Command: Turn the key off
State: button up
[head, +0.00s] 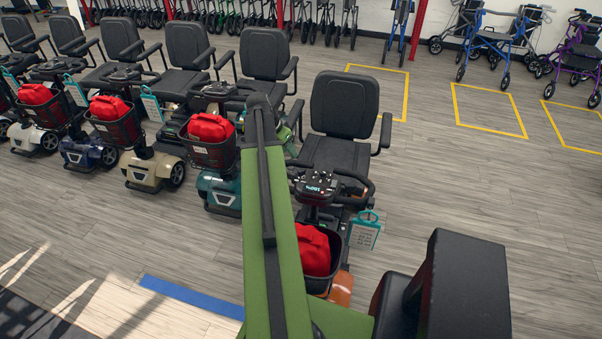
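The nearest scooter, with a black seat (343,108) and an orange front (341,289), stands just right of my green arm. Its dark control console (319,184) sits between the handlebars, with small light markings on it. I cannot make out the key there; it is too small or hidden. My green arm rises across the middle of the head view to a dark joint, covering part of the scooter's left side. My gripper cannot be seen; the arm hides whatever lies beyond the joint.
A red bag (313,250) fills the scooter's front basket, and a teal-framed tag (365,231) hangs at its right. Several scooters stand in a row to the left. Walkers and rollators line the back wall. Open floor (480,185) lies to the right, with yellow outlines.

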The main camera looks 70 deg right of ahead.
aim_at(301, 170)
jog(key=b+x, duration=1.2)
jog(key=x, duration=0.2)
jog(key=shift+d+f, duration=0.1)
jog(key=shift+f, duration=0.1)
jog(key=shift+r, duration=0.1)
grip_shut()
